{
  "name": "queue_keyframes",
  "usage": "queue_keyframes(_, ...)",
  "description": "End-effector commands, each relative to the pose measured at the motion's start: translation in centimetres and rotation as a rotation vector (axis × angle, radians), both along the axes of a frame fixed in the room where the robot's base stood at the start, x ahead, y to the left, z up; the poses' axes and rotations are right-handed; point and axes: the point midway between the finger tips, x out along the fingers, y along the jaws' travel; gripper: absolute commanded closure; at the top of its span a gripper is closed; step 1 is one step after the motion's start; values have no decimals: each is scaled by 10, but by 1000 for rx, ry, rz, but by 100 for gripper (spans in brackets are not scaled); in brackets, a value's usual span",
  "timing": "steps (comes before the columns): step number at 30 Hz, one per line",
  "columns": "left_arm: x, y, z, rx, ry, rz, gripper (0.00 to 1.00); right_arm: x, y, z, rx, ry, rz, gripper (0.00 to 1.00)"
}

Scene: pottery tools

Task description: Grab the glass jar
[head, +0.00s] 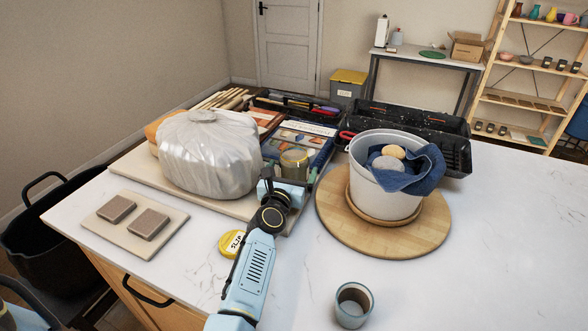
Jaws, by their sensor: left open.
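The glass jar (294,162) has a yellowish rim and stands near the middle of the worktable, behind my left gripper. My left gripper (280,184) is open, with its fingers close to the lower part of the jar. The gripper hides part of the jar's base, and I cannot tell whether the fingers touch it. My right gripper is not in view.
A bagged clay lump (208,152) sits left of the jar. A white bucket (384,190) with a blue cloth stands right, on a round wooden board (432,235). A yellow labelled lid (232,244) and a glass cup (352,306) are nearer. The front right tabletop is clear.

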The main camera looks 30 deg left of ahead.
Motion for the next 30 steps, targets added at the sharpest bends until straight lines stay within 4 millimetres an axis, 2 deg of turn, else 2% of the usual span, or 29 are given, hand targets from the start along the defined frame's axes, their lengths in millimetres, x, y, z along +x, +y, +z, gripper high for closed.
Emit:
queue_keyframes(3,17,3,-1,2,0,-1,3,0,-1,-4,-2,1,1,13)
queue_keyframes(6,24,5,-1,1,0,0,3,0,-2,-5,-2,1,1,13)
queue_keyframes(14,26,5,0,0,1,0,3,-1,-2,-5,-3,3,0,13)
queue_keyframes(17,26,5,0,0,0,0,13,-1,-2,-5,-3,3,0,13)
queue_keyframes(30,26,5,-1,0,1,0,71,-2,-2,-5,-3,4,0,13)
